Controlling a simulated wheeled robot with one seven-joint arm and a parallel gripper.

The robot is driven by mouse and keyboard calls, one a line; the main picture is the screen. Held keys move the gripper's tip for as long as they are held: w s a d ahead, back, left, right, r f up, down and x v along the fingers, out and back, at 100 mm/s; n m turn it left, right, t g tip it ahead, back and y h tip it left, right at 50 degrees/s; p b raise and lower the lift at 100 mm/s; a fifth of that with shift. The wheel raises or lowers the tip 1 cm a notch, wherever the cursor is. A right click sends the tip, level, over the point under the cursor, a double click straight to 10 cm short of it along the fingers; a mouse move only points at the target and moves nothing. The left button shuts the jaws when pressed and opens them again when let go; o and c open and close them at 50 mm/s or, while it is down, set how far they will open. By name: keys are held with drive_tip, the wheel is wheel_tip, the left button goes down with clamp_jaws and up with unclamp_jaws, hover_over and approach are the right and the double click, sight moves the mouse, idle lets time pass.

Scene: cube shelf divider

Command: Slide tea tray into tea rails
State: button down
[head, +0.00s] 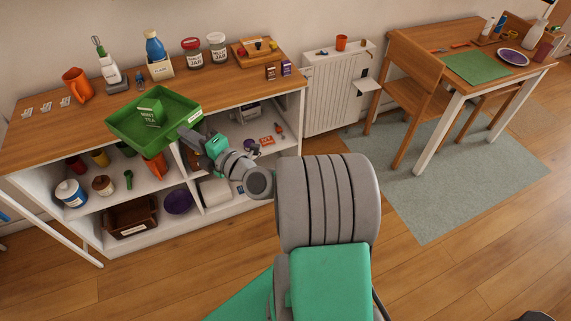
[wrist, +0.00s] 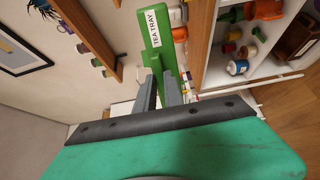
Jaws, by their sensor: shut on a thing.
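The green tea tray (head: 178,103) is in front of the white shelf unit, near the level of its wooden top in the head view. My gripper (head: 196,138) is shut on the tray's near right end. In the wrist view, my gripper's fingers (wrist: 160,92) pinch the green tray (wrist: 152,56) below its white "TEA TRAY" label (wrist: 153,28). The tray covers part of the shelf's upper compartments in the head view. I cannot make out the tea rails.
The wooden top holds an orange mug (head: 77,85), a blue bottle (head: 156,50), jars (head: 217,46) and a small wooden tray (head: 254,51). The compartments hold cups, a brown basket (head: 130,215) and a purple bowl (head: 178,201). Floor in front is clear.

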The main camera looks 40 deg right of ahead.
drive_tip(key=s+d+f+m+h+b, duration=0.2)
drive_tip(key=d+f+m+h+b, duration=0.15)
drive_tip(key=d+f+b, duration=1.1)
drive_tip(key=s+d+f+m+h+b, duration=0.2)
drive_tip(key=d+f+h+b, duration=0.3)
drive_tip(key=d+f+b, duration=1.15)
drive_tip(key=r+b, duration=0.1)
drive_tip(key=b, duration=0.2)
drive_tip(key=s+d+r+m+h+b, duration=0.1)
drive_tip(key=b, duration=0.3)
drive_tip(key=shift+s+d+r+h, duration=0.15)
drive_tip(key=shift+s+d+h, duration=0.05)
drive_tip(key=shift+s+h, duration=0.1)
drive_tip(key=b, duration=0.2)
drive_tip(key=shift+f+b, duration=0.3)
